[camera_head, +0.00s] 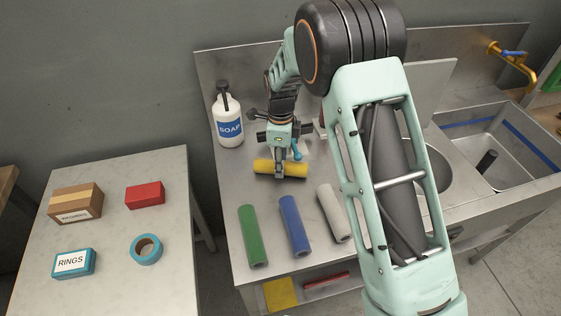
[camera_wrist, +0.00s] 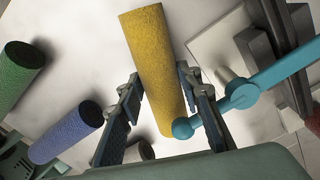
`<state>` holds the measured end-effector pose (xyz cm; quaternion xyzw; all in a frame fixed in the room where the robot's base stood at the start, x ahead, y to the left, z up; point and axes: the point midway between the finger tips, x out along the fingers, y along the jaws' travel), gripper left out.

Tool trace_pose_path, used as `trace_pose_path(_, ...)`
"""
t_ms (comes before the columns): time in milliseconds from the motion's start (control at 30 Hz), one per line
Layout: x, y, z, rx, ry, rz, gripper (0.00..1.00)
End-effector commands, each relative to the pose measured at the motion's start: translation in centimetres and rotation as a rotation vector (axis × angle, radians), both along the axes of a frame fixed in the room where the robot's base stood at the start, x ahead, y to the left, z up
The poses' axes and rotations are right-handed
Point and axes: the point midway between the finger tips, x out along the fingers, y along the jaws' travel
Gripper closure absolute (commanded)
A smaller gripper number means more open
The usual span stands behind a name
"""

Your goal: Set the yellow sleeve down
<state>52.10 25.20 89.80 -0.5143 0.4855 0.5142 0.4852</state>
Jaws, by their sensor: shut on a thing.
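The yellow sleeve (camera_head: 268,168) is a short cylinder lying crosswise at my gripper, over the back part of the steel counter. My gripper (camera_head: 280,166) points down and is shut on the sleeve. In the wrist view the yellow sleeve (camera_wrist: 155,65) lies between the two dark fingers of my gripper (camera_wrist: 160,105). A blue-handled lever (camera_wrist: 245,95) passes close to its lower end in that view. I cannot tell whether the sleeve touches the counter.
Green (camera_head: 251,235), blue (camera_head: 294,226) and white (camera_head: 333,212) sleeves lie in front on the counter (camera_head: 225,200). A soap bottle (camera_head: 228,122) stands at the back left, a sink (camera_head: 500,140) at the right. A side table (camera_head: 120,285) at left holds boxes and tape.

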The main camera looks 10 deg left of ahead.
Motion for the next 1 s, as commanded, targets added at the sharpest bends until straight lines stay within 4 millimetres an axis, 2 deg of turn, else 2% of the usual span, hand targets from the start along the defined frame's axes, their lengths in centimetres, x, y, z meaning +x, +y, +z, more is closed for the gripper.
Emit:
trace_pose_path(433, 0.1, 0.1, -0.7, 0.0, 0.0, -0.001, 0.92)
trace_pose_path(467, 0.1, 0.1, -0.6, 0.0, 0.0, -0.001, 0.64)
trace_pose_path(600, 0.1, 0.1, -0.5, 0.0, 0.0, -0.001, 0.5)
trace_pose_path(867, 0.1, 0.1, -0.5, 0.0, 0.0, 0.0, 0.5)
trace_pose_path(1000, 0.2, 0.1, 0.4, 0.001, -0.003, 0.0, 0.5)
